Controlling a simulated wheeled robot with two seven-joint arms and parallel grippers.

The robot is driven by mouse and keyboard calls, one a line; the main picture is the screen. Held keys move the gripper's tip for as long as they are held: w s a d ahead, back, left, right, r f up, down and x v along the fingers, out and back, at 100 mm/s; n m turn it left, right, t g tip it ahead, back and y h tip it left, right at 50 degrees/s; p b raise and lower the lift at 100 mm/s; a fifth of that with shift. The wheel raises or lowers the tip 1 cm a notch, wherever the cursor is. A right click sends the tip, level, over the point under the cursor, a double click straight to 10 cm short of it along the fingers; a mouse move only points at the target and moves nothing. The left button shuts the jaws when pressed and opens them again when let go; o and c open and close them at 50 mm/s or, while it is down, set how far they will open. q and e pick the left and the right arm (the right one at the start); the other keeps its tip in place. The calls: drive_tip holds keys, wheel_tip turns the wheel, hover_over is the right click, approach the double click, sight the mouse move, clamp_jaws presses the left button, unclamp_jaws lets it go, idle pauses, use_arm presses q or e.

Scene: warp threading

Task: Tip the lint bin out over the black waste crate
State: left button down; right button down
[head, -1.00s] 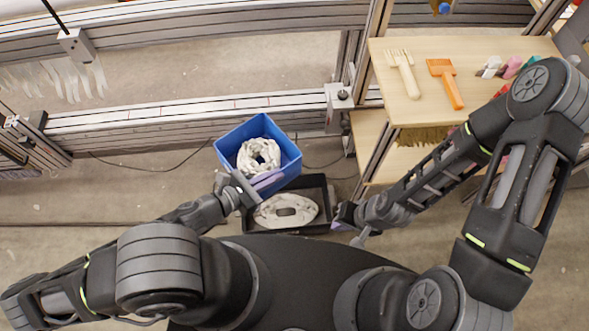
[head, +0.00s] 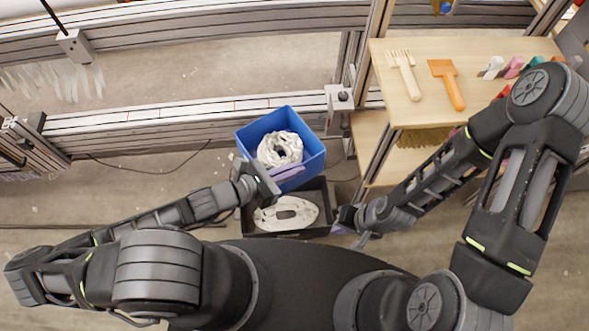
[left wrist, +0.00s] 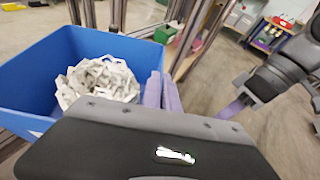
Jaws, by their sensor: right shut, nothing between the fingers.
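The lint bin is a blue open box (head: 307,147) with a white, ring-shaped clump of lint (head: 268,150) inside. It is held up, overlapping the far part of the black waste crate (head: 325,190) in the head view, its mouth facing up. My left gripper (head: 288,174) has its purple fingers closed on the bin's near rim; the bin (left wrist: 30,85) fills the left of the left wrist view. The crate stands on the floor and has white lint (head: 284,213) in it. My right gripper (head: 342,226) is shut and empty at the crate's right side.
A wooden shelf (head: 425,95) at the right carries a fork-like tool (head: 404,75), an orange scraper (head: 447,83) and several coloured pieces. Metal frame beams (head: 180,118) run behind the bin. Grey floor is open left of the crate.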

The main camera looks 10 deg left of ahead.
use_arm(q)
drive_tip(key=w+a+r+n+g+h+b, duration=0.3)
drive_tip(key=w+a+n+h+b, duration=0.1)
drive_tip(key=w+a+n, duration=0.4)
drive_tip(key=w+a+f+n+b, duration=0.2)
drive_tip(key=b, duration=0.2)
drive_tip(key=w+a+f+n+h+b, duration=0.1)
drive_tip(key=w+f+n+b, duration=0.1)
drive_tip(key=b, duration=0.3)
drive_tip(key=w+a+f+n+h+b, duration=0.1)
drive_tip(key=w+a+f+n+b, duration=0.1)
drive_tip(key=b, duration=0.3)
drive_tip(key=shift+w+a+t, duration=0.35)
drive_tip(key=shift+w+t, duration=0.05)
drive_tip(key=shift+w, duration=0.05)
drive_tip(key=shift+w+f+n+h, duration=0.2)
drive_tip(key=shift+n+h, duration=0.1)
drive_tip(key=shift+n, duration=0.1)
drive_tip(key=shift+w+a+f+n+t+h+b, duration=0.2)
drive_tip(key=shift+w+a+f+n+b, duration=0.1)
drive_tip(key=shift+f+n, duration=0.5)
drive_tip(key=shift+w+a+f+n+t+h+b, duration=0.15)
drive_tip(key=shift+w+a+f+n+t+b, duration=0.1)
drive_tip(key=shift+f+n, duration=0.55)
drive_tip(key=shift+w+a+f+n+t+h+b, duration=0.15)
drive_tip(key=shift+w+a+f+n+b, duration=0.15)
drive_tip(key=shift+f+n, duration=0.45)
drive_tip(key=shift+s, duration=0.1)
